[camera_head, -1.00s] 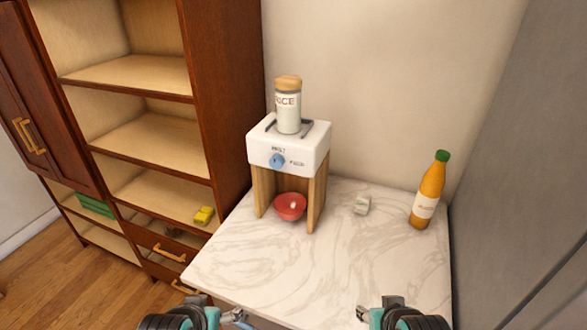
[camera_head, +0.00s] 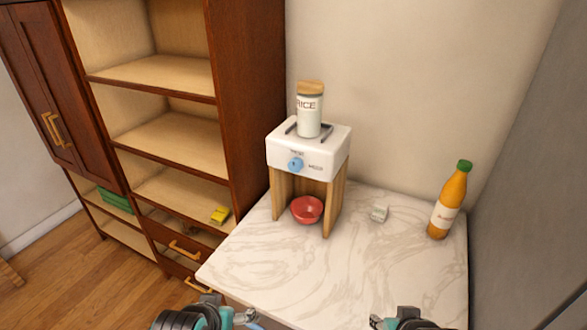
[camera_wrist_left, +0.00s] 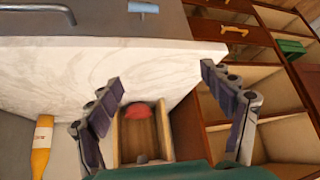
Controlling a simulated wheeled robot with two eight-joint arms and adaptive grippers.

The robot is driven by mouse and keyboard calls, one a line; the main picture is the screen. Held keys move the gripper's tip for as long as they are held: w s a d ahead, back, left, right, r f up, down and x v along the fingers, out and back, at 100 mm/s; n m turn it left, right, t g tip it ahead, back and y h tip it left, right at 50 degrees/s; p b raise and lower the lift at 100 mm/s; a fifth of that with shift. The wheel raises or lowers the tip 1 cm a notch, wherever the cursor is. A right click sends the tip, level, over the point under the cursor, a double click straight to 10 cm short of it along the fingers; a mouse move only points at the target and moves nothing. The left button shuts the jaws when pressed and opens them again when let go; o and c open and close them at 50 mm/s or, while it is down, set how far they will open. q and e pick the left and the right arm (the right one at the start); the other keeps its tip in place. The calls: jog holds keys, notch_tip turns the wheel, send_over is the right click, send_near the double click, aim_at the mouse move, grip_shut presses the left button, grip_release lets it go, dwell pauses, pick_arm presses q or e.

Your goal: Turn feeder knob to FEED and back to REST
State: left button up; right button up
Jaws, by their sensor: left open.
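The feeder (camera_head: 310,149) is a white box on wooden legs at the back of the marble counter. Its blue knob (camera_head: 295,164) is on the front face, with small lettering above and to the right. A rice jar (camera_head: 308,113) with a wooden lid stands on top. A red bowl (camera_head: 306,209) sits between the legs; it also shows in the left wrist view (camera_wrist_left: 137,111). My left gripper (camera_wrist_left: 165,88) is open and empty, its fingers spread apart. In the head view both grippers are at the bottom edge, well short of the feeder. My right gripper (camera_head: 376,322) is partly cut off.
A wooden shelf unit (camera_head: 228,95) is at the left, a grey panel (camera_head: 525,190) at the right. The counter's front is clear.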

aim_at(294, 167)
pick_arm(q)
jog(key=shift+w+a+r, duration=0.2)
jog(key=shift+w, duration=0.1)
jog(key=c, duration=0.6)
jog(key=w+a+r+t+y+p, duration=0.1)
jog(key=w+a+r+t+y, duration=0.15)
jog(key=w+r+t, duration=1.15)
jog(key=w+d+m+g+h, duration=0.1)
jog(key=w+d+m+h, duration=0.1)
jog(key=w+d, duration=0.3)
jog(key=w+d+r+m+g+h, duration=0.1)
jog(key=w+d+m+g+h, duration=0.1)
jog(key=w+d+h, duration=0.2)
jog(key=w+d+m+g+h, duration=0.1)
jog(key=w+d+m+h, duration=0.2)
jog(key=w+d, duration=0.2)
jog(key=shift+w+d+r+g, duration=0.1)
jog(key=shift+w+d, duration=0.05)
jog(key=shift+w, duration=0.5)
jog(key=shift+w+d+r+g, duration=0.1)
jog(key=shift+w+r, duration=0.05)
jog(key=shift+w, duration=0.45)
jog(key=shift+w+d+r+g, duration=0.1)
jog(key=shift+w+d, duration=0.05)
jog(key=shift+w, duration=0.5)
jog(key=c, duration=1.2)
